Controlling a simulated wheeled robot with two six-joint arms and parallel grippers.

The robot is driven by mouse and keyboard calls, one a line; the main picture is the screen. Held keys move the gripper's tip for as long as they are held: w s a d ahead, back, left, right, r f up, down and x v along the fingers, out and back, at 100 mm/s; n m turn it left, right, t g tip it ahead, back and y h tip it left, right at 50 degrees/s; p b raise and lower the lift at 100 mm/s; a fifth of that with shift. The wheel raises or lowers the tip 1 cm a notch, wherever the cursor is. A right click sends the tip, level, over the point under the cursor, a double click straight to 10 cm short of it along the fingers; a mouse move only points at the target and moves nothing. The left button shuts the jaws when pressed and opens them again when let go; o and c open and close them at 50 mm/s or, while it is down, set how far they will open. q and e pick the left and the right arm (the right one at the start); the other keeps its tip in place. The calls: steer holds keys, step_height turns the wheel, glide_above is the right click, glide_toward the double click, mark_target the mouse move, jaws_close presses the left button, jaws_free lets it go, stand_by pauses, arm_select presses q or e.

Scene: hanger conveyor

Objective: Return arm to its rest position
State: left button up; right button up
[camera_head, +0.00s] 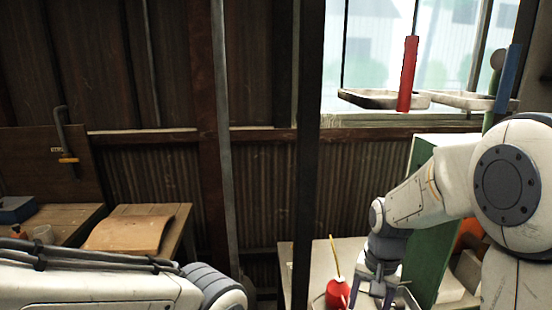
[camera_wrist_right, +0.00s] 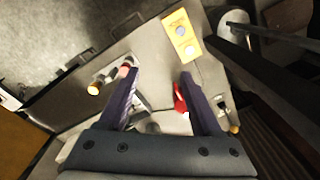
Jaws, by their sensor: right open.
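My right gripper (camera_head: 372,295) points down over a pale work surface at the lower right of the head view. In the right wrist view my right gripper (camera_wrist_right: 160,74) has its two dark fingers spread, with nothing held between them. A red can with a thin yellow spout (camera_head: 337,292) stands just left of the gripper in the head view. A red object (camera_wrist_right: 180,99) shows beside the right-hand finger in the wrist view; I cannot tell whether they touch. My left arm crosses the lower left of the head view; its gripper is out of frame.
A yellow box with two round buttons (camera_wrist_right: 182,37) sits on the surface ahead. A dark vertical post (camera_head: 306,150) stands mid-view. Hanging trays (camera_head: 385,100) with a red bar (camera_head: 408,75) are at upper right. A green panel (camera_head: 425,215) stands behind my right arm.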

steer(key=s+a+r+n, duration=0.1)
steer(key=s+a+n, duration=0.5)
steer(key=s, duration=0.4)
steer(key=s+a+r+n, duration=0.2)
steer(key=s+a+n, duration=0.5)
steer(key=s+a, duration=0.2)
steer(key=shift+s+r+n+y, duration=0.2)
steer(key=shift+s+n+y, duration=0.15)
steer(key=shift+s, duration=0.2)
